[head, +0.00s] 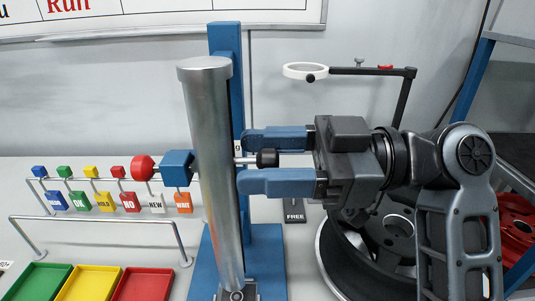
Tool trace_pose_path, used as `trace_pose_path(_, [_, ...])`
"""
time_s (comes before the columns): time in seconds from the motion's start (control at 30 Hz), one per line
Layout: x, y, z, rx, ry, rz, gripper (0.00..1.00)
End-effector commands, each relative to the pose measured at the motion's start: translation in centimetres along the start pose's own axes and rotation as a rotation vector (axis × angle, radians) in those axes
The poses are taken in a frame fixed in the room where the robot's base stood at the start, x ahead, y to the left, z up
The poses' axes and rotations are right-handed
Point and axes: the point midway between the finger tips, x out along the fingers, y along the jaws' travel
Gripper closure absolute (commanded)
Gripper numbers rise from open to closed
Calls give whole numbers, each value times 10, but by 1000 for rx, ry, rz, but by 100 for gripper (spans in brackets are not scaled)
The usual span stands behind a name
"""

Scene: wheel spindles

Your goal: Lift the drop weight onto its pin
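My gripper (243,161) reaches in from the right with two blue fingers, one above the other and spread apart. A short steel pin with a black knob (267,158) lies between the fingers, with gaps visible above and below it. The fingertips end at the right edge of a tall steel cylinder (212,170), which leans slightly and hides part of a blue upright post (225,42). A blue block (177,167) with a red ball (142,168) shows left of the cylinder. I cannot tell which part is the drop weight, or whether the fingertips touch anything.
A rail holds small coloured tags (78,201) at left. Green, yellow and red trays (90,284) lie in front. A "FREE" plate (294,216) sits below my gripper. A ring on an arm (304,71) stands behind. A dark wheel (335,260) is at lower right.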

Motion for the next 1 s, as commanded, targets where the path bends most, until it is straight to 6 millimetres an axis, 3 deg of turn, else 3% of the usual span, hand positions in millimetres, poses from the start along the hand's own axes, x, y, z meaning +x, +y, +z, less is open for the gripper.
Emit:
trace_pose_path(0.07, [0,0,0,0,0,0,54])
trace_pose_path(0.53, [0,0,0,0,0,1,100])
trace_pose_path(0.87, [-1,1,-1,-1,0,2,100])
trace_pose_path(1.0, [-1,3,-11,-6,1,2,100])
